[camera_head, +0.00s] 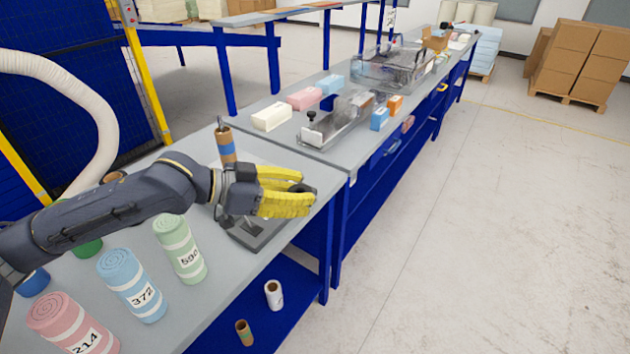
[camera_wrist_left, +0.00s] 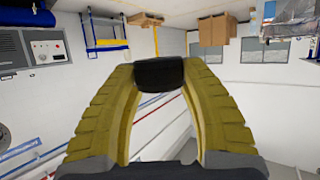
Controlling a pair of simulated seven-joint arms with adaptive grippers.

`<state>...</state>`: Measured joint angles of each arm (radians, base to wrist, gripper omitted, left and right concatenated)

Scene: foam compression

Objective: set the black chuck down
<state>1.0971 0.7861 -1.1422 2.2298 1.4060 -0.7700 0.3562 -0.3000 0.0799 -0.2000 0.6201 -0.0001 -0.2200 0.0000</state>
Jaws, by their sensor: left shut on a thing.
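My left gripper (camera_head: 302,188) reaches in from the left in the head view, with yellow ribbed fingers over the near bench's right edge. In the left wrist view its fingertips (camera_wrist_left: 160,74) are shut on the black chuck (camera_wrist_left: 159,72), a small dark block. The chuck is mostly hidden by the fingers in the head view. A dark grey stand or plate (camera_head: 262,238) lies on the bench below my gripper, partly covered by it. My right gripper is not in view.
Pink (camera_head: 70,320), blue (camera_head: 130,285) and green (camera_head: 180,248) foam rolls with number labels stand on the near bench. A brown tube (camera_head: 226,145) stands behind my gripper. The far bench carries coloured blocks and a metal device (camera_head: 335,125). A white roll (camera_head: 273,294) stands on the lower shelf.

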